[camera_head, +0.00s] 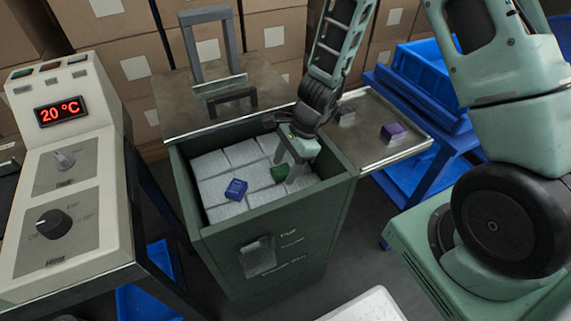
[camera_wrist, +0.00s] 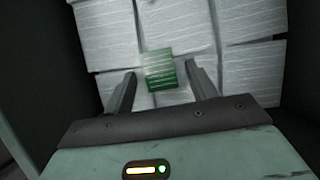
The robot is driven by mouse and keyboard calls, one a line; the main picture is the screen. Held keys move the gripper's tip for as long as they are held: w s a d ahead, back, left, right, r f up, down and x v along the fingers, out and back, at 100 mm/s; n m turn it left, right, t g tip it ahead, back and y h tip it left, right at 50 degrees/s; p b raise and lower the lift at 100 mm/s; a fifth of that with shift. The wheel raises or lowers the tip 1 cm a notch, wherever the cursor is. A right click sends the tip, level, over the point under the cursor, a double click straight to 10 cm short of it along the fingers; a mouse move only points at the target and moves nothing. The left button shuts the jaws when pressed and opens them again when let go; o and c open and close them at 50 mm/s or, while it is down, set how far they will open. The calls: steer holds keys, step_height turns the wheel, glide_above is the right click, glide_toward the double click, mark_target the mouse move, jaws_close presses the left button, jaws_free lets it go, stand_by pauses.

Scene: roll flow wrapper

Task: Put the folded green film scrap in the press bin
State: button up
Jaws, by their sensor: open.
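The folded green film scrap (camera_head: 281,172) is inside the dark green press bin (camera_head: 336,200), near the right side of the white wrapped blocks that fill it. In the wrist view the green scrap (camera_wrist: 160,72) lies between my two fingertips, with a gap on each side. My gripper (camera_head: 290,172) reaches down into the bin from above and is open around the scrap. The wrist view also shows my gripper (camera_wrist: 162,82) with its fingers apart. A blue folded scrap (camera_head: 236,189) lies on the blocks to the left of the green one.
A metal tray table (camera_head: 408,148) at the right holds a purple scrap (camera_head: 394,131) and a greyish piece. A control panel (camera_head: 65,190) reading 20 °C stands at the left. Cardboard boxes (camera_head: 135,68) are stacked behind. Blue crates (camera_head: 425,70) stand at the right.

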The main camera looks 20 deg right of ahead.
steer(key=p+v, duration=0.3)
steer(key=v, duration=0.9)
steer(key=s+a+r+n+g, duration=0.1)
steer(key=s+a+r+n, duration=0.7)
steer(key=a+n, duration=0.25)
steer(key=s+a+r+n+t+h, duration=0.1)
steer(key=s+r+n+h, duration=0.3)
steer(key=s+n, duration=0.8)
steer(key=r+n, duration=0.2)
steer(key=n, duration=0.1)
steer(key=shift+s+a, duration=0.25)
steer(key=shift+a, duration=0.05)
step_height(320, 180, up, 7)
steer(key=p, duration=0.7)
steer(key=shift+p, duration=0.3)
steer(key=shift+r, duration=0.15)
